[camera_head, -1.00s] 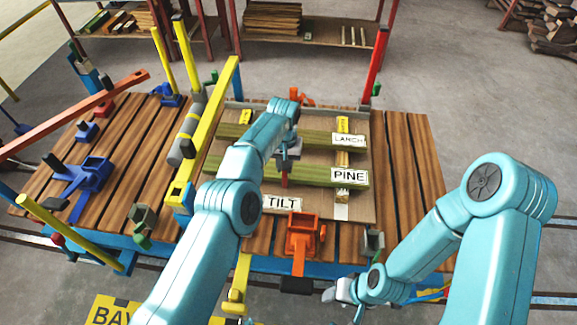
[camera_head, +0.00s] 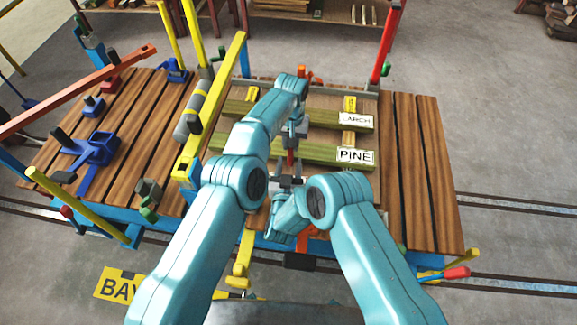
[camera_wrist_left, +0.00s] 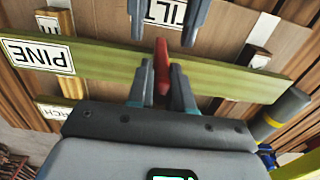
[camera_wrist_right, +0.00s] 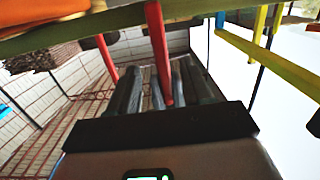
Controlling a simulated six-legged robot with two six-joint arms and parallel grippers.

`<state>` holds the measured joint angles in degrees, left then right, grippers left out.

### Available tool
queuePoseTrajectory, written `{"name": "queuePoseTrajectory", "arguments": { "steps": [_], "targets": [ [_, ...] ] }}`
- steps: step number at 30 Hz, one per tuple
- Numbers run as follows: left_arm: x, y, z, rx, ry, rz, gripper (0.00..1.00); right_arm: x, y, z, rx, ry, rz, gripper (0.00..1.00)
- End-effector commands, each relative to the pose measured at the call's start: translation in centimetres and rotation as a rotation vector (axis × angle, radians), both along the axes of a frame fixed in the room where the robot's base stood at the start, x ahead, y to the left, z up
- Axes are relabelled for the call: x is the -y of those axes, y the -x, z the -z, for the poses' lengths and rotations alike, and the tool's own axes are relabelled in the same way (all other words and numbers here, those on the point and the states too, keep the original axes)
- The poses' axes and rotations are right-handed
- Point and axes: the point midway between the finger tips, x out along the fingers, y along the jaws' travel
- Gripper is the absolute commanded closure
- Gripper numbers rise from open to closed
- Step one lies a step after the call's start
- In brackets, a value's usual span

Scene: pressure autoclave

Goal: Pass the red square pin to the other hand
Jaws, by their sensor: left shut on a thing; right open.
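The red square pin (camera_head: 290,158) hangs below my left gripper (camera_head: 291,148), above the workbench. In the left wrist view the pin (camera_wrist_left: 161,66) stands between the left fingertips (camera_wrist_left: 158,88), which are shut on it. My right gripper (camera_head: 287,182) is just below, in front of the pin. Its open fingers also show at the top of the left wrist view (camera_wrist_left: 163,22), one to each side of the pin with gaps. In the right wrist view a red bar shows between the right fingers (camera_wrist_right: 160,92); I cannot tell if all of it is the pin.
Green-edged boards labelled LARCH (camera_head: 355,119) and PINE (camera_head: 355,156) lie on the panel behind the grippers. A yellow beam (camera_head: 216,105) slants up at the left. Blue clamps (camera_head: 98,150) stand on the slatted table farther left. The right slats (camera_head: 428,170) are clear.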

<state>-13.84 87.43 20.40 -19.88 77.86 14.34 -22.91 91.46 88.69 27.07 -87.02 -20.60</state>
Motion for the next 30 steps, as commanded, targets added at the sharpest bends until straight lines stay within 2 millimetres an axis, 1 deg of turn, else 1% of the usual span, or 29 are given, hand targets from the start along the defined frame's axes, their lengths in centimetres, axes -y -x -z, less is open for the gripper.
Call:
{"name": "queuePoseTrajectory", "arguments": {
  "steps": [3,5,8,15,18,22,29,30],
  "targets": [
    [0.0,0.0,0.0,0.001,0.000,0.000,1.00,-0.3,0.3,-0.2,0.064,-0.004,0.036,0.51],
    [0.0,0.0,0.0,0.001,0.000,0.000,1.00,-0.2,0.0,-0.3,0.077,-0.007,0.045,0.51],
    [0.0,0.0,0.0,0.001,0.000,0.000,1.00,0.0,-1.2,-0.3,0.082,-0.008,0.050,0.51],
    [0.0,0.0,0.0,0.001,0.000,0.000,1.00,0.4,-5.1,-0.3,0.081,-0.006,0.048,0.51],
    [0.0,0.0,0.0,0.001,0.000,0.000,1.00,0.5,-6.2,-0.3,0.079,-0.007,0.046,0.51],
    [0.0,0.0,0.0,0.001,0.000,0.000,1.00,0.5,-6.9,-0.3,0.077,-0.005,0.045,0.51],
    [0.0,0.0,0.0,0.001,0.000,0.000,1.00,0.5,-7.0,-0.3,0.077,-0.005,0.044,0.51],
    [0.0,0.0,0.0,0.001,0.000,0.000,1.00,0.5,-7.0,-0.3,0.077,-0.005,0.044,0.58]
  ]
}}
